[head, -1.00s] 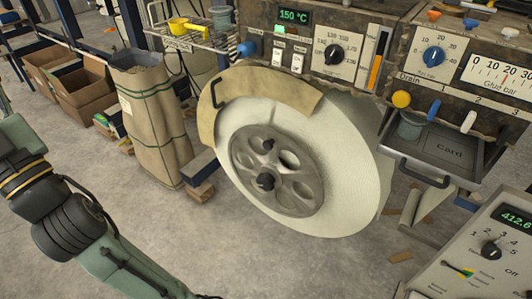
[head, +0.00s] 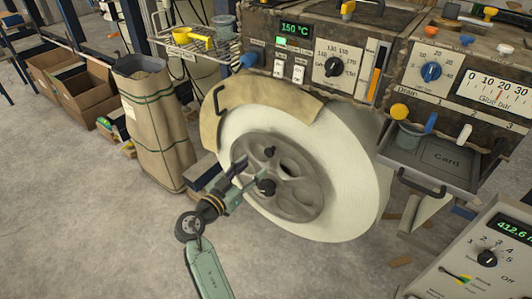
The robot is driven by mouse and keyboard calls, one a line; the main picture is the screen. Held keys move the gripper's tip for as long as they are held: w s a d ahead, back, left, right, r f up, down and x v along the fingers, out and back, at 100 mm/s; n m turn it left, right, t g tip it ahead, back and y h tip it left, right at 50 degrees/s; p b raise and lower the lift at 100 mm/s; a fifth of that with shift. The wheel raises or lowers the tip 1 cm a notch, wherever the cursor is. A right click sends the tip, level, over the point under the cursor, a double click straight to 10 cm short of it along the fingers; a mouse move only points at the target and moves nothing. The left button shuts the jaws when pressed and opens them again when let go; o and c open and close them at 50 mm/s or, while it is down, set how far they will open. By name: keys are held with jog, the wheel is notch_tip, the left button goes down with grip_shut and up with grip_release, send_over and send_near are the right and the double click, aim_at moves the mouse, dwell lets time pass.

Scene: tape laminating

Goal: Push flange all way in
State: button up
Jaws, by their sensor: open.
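Whether the fingers touch the flange cannot be told.
A tan guard (head: 235,108) covers the roll's upper left. A control panel (head: 300,60) stands above, and an open drawer (head: 432,160) juts out at right. A tan sack (head: 152,130) and boxes (head: 80,92) stand left.

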aim_at(268, 153)
jog(key=p+x, duration=0.1)
jog(key=x, duration=0.7)
jog(key=shift+p, duration=0.3)
grip_shut()
dwell(0.4)
